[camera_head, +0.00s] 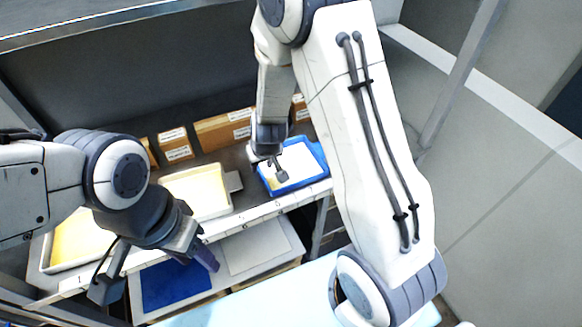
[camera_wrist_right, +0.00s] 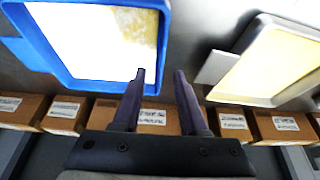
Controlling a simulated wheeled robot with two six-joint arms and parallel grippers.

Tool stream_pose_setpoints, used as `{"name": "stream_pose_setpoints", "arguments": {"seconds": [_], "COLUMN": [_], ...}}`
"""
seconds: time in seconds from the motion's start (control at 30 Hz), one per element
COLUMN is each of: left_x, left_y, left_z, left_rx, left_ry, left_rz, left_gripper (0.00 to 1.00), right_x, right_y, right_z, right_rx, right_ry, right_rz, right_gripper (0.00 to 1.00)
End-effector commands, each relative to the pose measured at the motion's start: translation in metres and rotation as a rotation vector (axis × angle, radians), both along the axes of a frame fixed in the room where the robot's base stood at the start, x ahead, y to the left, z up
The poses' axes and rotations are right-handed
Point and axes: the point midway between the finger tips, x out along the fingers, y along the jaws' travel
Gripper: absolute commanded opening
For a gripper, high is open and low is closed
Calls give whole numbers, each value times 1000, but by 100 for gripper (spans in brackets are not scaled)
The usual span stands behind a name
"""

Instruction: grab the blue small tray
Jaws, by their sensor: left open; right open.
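The blue small tray (camera_head: 318,157) lies on the upper shelf in the head view, right of centre, with a white and yellowish sheet inside. Its blue rim also shows at the upper left of the right wrist view (camera_wrist_right: 112,87). My right gripper (camera_head: 277,172) is over the left part of the tray in the head view. My left gripper (camera_head: 160,275) is open and empty at the lower left, in front of the shelf.
A pale tray with a yellow sheet (camera_head: 228,207) stands left of the blue tray, and another yellow-sheeted tray (camera_head: 47,262) is farther left. Cardboard boxes (camera_head: 222,131) line the back of the shelf. A lower shelf holds a blue panel (camera_head: 178,284) and a grey panel (camera_head: 256,250).

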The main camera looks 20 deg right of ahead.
Motion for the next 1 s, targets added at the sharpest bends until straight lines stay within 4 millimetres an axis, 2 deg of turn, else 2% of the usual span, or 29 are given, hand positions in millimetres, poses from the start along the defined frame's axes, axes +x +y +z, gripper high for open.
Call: {"name": "stream_pose_setpoints", "arguments": {"seconds": [0.03, 0.2, 0.53, 0.63, 0.67, 1.0], "left_x": [0, 0, 0, 0, 0, 0], "left_y": [0, 0, 0, 0, 0, 0], "left_z": [-6, -14, -14, -14, -14, -14], "left_rx": [0, 0, 0, 0, 0, 0], "left_ry": [0, 0, 0, 0, 0, 0], "left_rz": [0, 0, 0, 0, 0, 0], "left_gripper": [50, 50, 50, 50, 50, 50], "right_x": [3, 12, 15, 15, 15, 15], "right_y": [1, 2, 2, 2, 2, 3], "right_z": [-12, -33, -36, -36, -36, -36], "right_rx": [-1, 0, 1, 1, 1, 0], "right_ry": [4, 3, 1, 1, 1, 2], "right_rz": [2, 1, 1, 1, 1, 1], "right_gripper": [42, 42, 42, 4, 0, 0]}}
